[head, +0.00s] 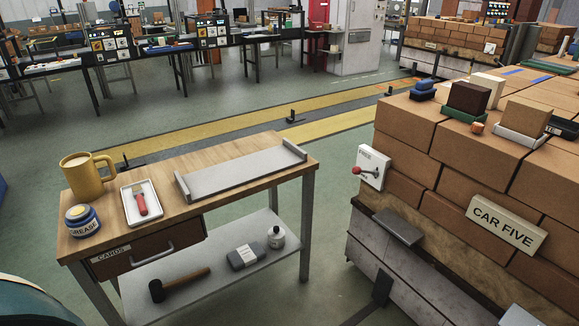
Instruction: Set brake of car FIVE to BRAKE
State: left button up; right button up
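The car FIVE (378,245) stands at the right, loaded with stacked brown bricks. A cream sign on the bricks (506,226) reads CAR FIVE. The brake (372,158) is a small white box at the left end of the load. Its lever has a red knob (356,170) that points left, roughly level. Small lettering on the box is too small to read surely, so I cannot tell which setting the lever marks. Neither of my grippers is in view.
A wooden workbench (240,190) stands left of the car, with a mug (88,174), grease jar (82,220), brush on a tray (129,205) and grey metal tray (240,172). A mallet (180,283) lies on its lower shelf. Green floor (335,190) shows between bench and car.

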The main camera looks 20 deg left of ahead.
aim_at(356, 170)
jog(key=u, duration=0.3)
jog(key=i+l+u, duration=0.1)
jog(key=i+u, duration=0.15)
jog(key=i, duration=1.4)
jog(key=u, duration=0.05)
